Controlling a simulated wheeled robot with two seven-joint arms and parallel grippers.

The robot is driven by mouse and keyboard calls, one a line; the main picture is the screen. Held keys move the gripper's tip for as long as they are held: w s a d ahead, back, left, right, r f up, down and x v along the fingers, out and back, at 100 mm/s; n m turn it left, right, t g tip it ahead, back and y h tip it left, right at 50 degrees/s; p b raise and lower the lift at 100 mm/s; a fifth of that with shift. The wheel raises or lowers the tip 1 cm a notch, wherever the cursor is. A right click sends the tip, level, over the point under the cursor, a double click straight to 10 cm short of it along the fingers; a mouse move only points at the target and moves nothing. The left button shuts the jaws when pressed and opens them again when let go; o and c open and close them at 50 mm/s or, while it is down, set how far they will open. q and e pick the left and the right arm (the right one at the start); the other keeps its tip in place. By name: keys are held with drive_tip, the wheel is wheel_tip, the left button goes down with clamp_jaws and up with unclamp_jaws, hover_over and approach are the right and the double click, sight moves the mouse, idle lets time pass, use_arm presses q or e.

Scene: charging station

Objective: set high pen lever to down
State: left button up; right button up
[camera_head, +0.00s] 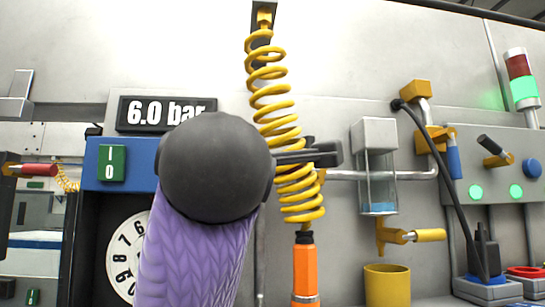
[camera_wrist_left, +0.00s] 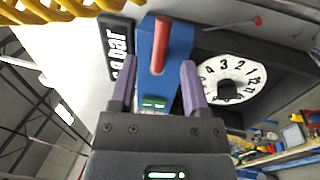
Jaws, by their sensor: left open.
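In the left wrist view, a red pen-shaped lever (camera_wrist_left: 159,48) stands out from a blue panel (camera_wrist_left: 146,42). My left gripper (camera_wrist_left: 159,68) is open, with one purple finger on each side of the red lever in this view. I cannot tell whether they touch it. In the head view my left arm's purple link and black round joint hide this part of the blue panel (camera_head: 95,182), and the red lever there does not show. Which lever the task names is not clear from the pictures. My right gripper is not in view.
A 6.0 bar display (camera_head: 135,114), green switch (camera_head: 112,163) and white dial (camera_head: 122,250) are close by. A yellow coiled hose (camera_head: 272,90) hangs beside my arm. Other levers are red (camera_head: 38,170), blue (camera_head: 453,160), yellow (camera_head: 430,235) and black (camera_head: 490,145).

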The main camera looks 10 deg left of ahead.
use_arm(q)
drive_tip(key=p+x, duration=0.2)
drive_tip(key=x, duration=0.4)
drive_tip(key=shift+a+p, duration=0.15)
drive_tip(key=shift+p, duration=0.25)
drive_tip(key=shift+w, duration=0.3)
drive_tip(key=shift+s+f, duration=0.1)
drive_tip(key=shift+s, duration=0.05)
clamp_jaws()
idle(0.4)
